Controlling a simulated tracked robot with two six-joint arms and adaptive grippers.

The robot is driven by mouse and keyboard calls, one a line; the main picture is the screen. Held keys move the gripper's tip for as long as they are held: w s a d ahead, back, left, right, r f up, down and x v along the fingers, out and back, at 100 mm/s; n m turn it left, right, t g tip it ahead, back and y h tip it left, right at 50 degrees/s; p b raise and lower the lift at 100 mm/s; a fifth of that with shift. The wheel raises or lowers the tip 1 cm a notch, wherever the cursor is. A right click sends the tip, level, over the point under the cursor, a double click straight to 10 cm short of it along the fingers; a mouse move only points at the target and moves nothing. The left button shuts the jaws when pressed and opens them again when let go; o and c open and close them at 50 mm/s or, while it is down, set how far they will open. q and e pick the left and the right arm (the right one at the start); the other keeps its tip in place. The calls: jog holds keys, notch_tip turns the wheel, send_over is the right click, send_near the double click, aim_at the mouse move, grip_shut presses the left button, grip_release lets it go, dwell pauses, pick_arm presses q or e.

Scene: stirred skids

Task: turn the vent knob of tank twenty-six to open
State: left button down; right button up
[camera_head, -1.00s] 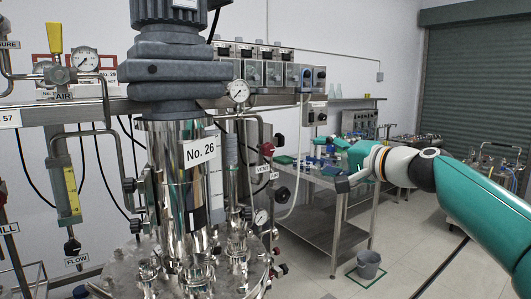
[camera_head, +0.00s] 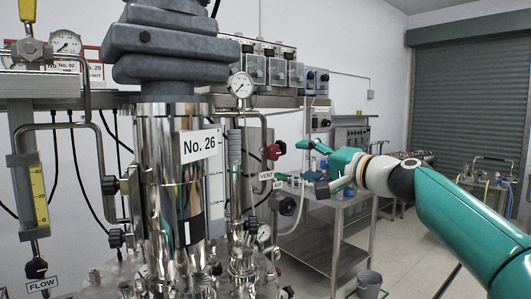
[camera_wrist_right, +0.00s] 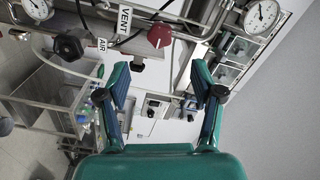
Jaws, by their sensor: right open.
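Tank twenty-six is a polished steel vessel (camera_head: 157,165) with a "No. 26" label (camera_head: 200,145), left of centre in the head view. The red vent knob (camera_head: 274,151) is to its right, above a "VENT" tag (camera_head: 266,175). In the right wrist view the red knob (camera_wrist_right: 159,36) lies ahead of the fingers, near the top middle, by its "VENT" tag (camera_wrist_right: 124,22). My right gripper (camera_head: 309,167) is open and empty, right of the knob and apart from it. Its two fingers (camera_wrist_right: 160,80) are spread wide. My left gripper is not in view.
A black knob (camera_head: 287,206) sits below the red one; in the wrist view a black knob (camera_wrist_right: 69,47) is beside an "AIR" tag (camera_wrist_right: 103,45). A gauge (camera_head: 241,84) and pipes are close by. A steel table (camera_head: 345,222) and a bucket (camera_head: 369,284) stand behind.

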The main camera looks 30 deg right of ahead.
aim_at(275, 154)
jog(key=w+p, duration=0.1)
jog(key=w, duration=0.2)
jog(key=w+p, duration=0.2)
jog(key=w, duration=0.2)
jog(key=w+p, duration=0.1)
jog(key=w, duration=0.3)
jog(key=shift+w+a+r+p, duration=0.1)
jog(key=shift+w+a+p, duration=0.05)
jog(key=shift+a+p, duration=0.2)
jog(key=shift+w, duration=0.6)
